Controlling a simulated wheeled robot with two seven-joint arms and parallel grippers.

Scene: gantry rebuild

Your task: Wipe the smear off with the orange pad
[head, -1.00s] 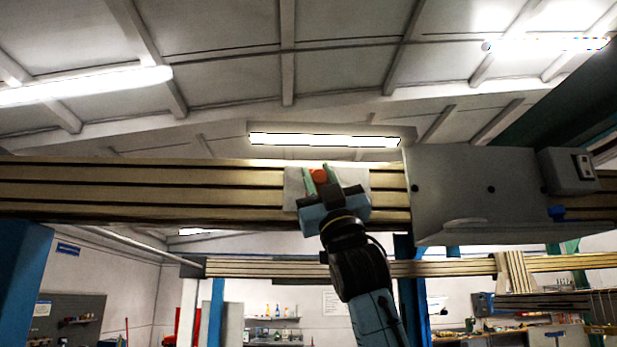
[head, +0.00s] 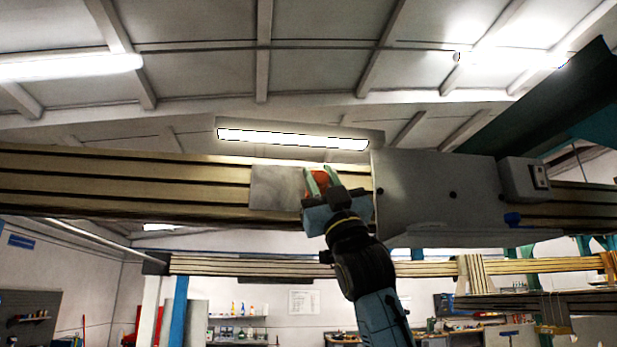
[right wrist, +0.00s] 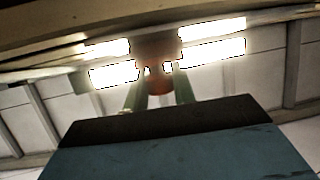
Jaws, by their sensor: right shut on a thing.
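My right gripper (head: 321,181) is raised to the beam and shut on the orange pad (head: 319,180), which shows between its two greenish fingers. The pad is at the right part of a grey plate (head: 272,187) on the beam's face; whether it touches the plate I cannot tell. In the right wrist view the pad (right wrist: 159,86) is a dim reddish shape between the fingers. I cannot make out a smear on the visible plate; the gripper and pad hide its right part. My left gripper is not in view.
A long pale slotted beam (head: 120,185) crosses the view. A large grey box (head: 430,200) is mounted on it just right of my gripper, with little room between. A second beam (head: 220,266) runs lower behind. Left of the plate the beam face is clear.

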